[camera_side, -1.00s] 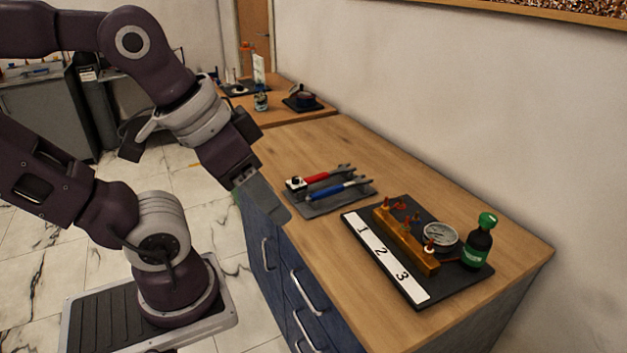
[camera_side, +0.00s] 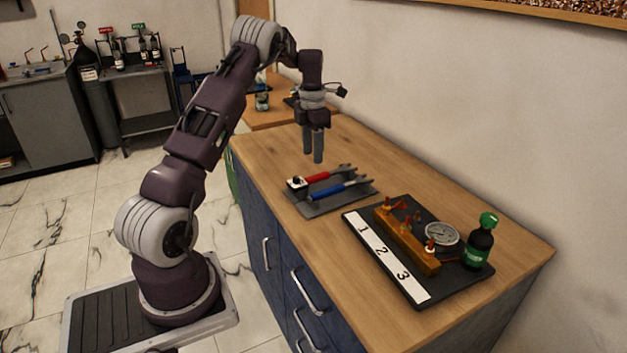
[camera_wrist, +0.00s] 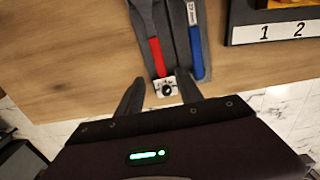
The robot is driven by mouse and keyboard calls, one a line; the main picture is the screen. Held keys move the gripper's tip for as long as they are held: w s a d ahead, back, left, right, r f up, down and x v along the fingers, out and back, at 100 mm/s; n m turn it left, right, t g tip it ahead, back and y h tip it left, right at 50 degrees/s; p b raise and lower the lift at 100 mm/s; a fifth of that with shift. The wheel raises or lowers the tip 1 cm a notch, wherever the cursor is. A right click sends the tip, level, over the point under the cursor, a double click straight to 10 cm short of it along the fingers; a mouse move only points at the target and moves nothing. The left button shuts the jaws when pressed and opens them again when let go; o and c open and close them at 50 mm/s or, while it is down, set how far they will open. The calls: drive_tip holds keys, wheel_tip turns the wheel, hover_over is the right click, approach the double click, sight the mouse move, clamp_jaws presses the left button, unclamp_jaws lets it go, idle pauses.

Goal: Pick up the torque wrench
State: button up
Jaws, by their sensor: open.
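Two long-handled tools lie side by side on a grey tray (camera_side: 318,209) on the wooden bench. One has a red handle (camera_side: 317,178), the other a blue handle (camera_side: 327,191); I cannot tell for sure which is the torque wrench. A small white block with a black round knob (camera_side: 297,183) sits at the red handle's near end. In the wrist view, the red handle (camera_wrist: 156,57) and the white block (camera_wrist: 167,88) show between and just beyond my fingers; the blue handle (camera_wrist: 197,60) is to the right.
A dark board (camera_side: 416,292) numbered 1, 2, 3 stands right of the tray, with a brass manifold (camera_side: 405,241), a round gauge (camera_side: 440,234) and a green-capped bottle (camera_side: 480,245). The wall runs behind the bench. Bare bench lies around the tray.

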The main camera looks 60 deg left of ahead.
sight(313, 177)
wheel_tip(313, 177, down, 8)
drive_tip(key=shift+w+r, duration=0.1)
drive_tip(key=shift+r, duration=0.1)
clamp_jaws()
idle(1.4)
